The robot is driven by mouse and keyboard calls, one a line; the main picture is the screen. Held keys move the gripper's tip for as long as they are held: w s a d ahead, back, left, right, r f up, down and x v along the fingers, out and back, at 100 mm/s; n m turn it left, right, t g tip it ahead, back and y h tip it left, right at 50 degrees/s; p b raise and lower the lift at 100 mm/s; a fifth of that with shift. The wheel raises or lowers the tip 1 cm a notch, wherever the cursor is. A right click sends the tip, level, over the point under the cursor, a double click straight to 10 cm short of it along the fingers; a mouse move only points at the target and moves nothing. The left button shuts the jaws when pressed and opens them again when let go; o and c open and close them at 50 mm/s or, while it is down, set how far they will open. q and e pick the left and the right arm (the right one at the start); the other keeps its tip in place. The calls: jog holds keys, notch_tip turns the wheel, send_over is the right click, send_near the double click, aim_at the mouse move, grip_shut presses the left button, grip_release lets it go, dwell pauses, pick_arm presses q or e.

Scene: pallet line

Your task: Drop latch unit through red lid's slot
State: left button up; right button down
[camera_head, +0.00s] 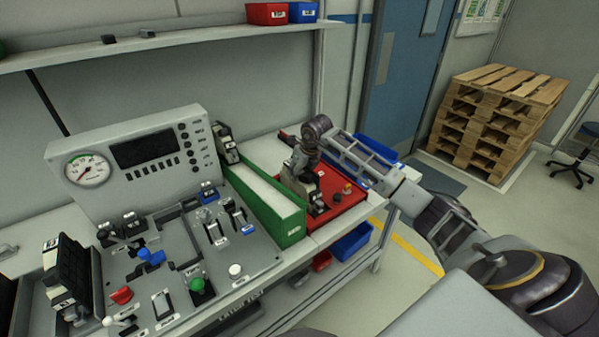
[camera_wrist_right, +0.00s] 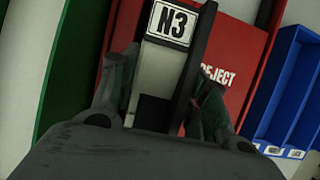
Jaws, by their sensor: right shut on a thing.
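My right gripper (camera_head: 303,172) is above the red lid (camera_head: 345,197) on the bench. In the right wrist view its two fingers (camera_wrist_right: 165,95) are closed on the sides of a latch unit (camera_wrist_right: 155,70), a white and black piece with an "N3" label. The red lid also fills the background there (camera_wrist_right: 228,50), with the word "REJECT" partly showing. The lid's slot is hidden or too small to make out, and I cannot tell whether the unit touches the lid. My left gripper is not in view.
A green-sided box (camera_head: 290,228) stands just left of the red lid. A control panel with a gauge (camera_head: 87,170) and several switches fills the bench's left. Pallets (camera_head: 497,120) stand far right.

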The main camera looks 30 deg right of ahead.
jog(key=c, duration=0.7)
grip_release()
jog(key=shift+r, duration=0.1)
jog(key=shift+v, duration=5.95)
